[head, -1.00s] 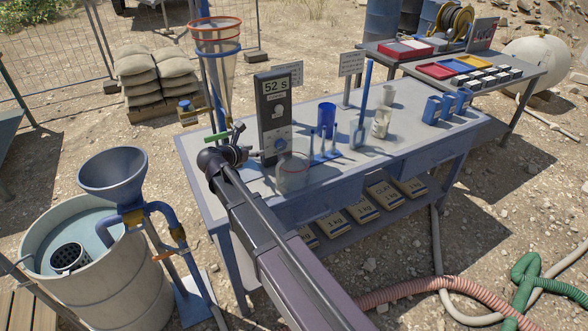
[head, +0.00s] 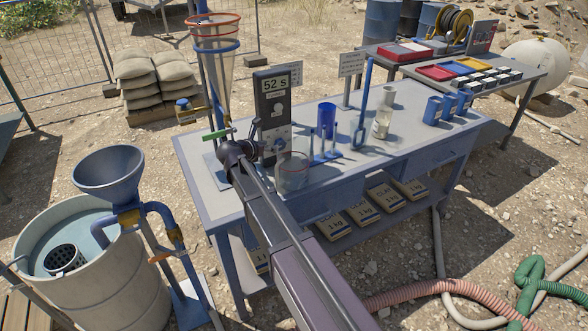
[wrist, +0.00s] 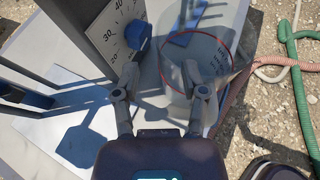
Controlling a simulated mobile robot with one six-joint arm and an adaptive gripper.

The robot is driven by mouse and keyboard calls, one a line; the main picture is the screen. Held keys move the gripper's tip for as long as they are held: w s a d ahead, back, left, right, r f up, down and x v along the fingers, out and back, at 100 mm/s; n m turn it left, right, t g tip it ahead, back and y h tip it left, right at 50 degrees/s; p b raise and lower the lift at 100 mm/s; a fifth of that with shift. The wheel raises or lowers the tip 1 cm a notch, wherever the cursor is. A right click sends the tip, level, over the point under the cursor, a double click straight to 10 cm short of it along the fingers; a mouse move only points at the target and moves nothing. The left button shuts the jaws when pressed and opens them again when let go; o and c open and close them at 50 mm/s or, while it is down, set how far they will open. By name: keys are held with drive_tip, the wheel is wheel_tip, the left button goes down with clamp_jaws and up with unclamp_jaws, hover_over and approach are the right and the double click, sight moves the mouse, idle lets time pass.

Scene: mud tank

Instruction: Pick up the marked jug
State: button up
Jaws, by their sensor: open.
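The marked jug (head: 292,172) is a clear, see-through vessel with a thin red ring. It stands on the left part of the blue-framed bench, in front of the dial instrument. In the wrist view the jug (wrist: 215,50) fills the upper middle right, with faint lettering on its wall. My gripper (head: 246,148) is just left of the jug in the head view. In the wrist view my gripper (wrist: 164,80) is open and empty; its right finger overlaps the jug and its left finger lies over the dial panel. Whether the fingers touch the jug is unclear.
The dial instrument (head: 272,108) stands close behind the jug. A tall funnel (head: 215,60) with a green handle (head: 217,134) is at the bench's left end. A blue cup (head: 326,120) and small blue stands (head: 325,145) are right of the jug.

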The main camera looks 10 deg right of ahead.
drive_tip(key=shift+w+d+f, duration=0.1)
drive_tip(key=b+x, duration=0.2)
drive_tip(key=x, duration=0.3)
idle(0.6)
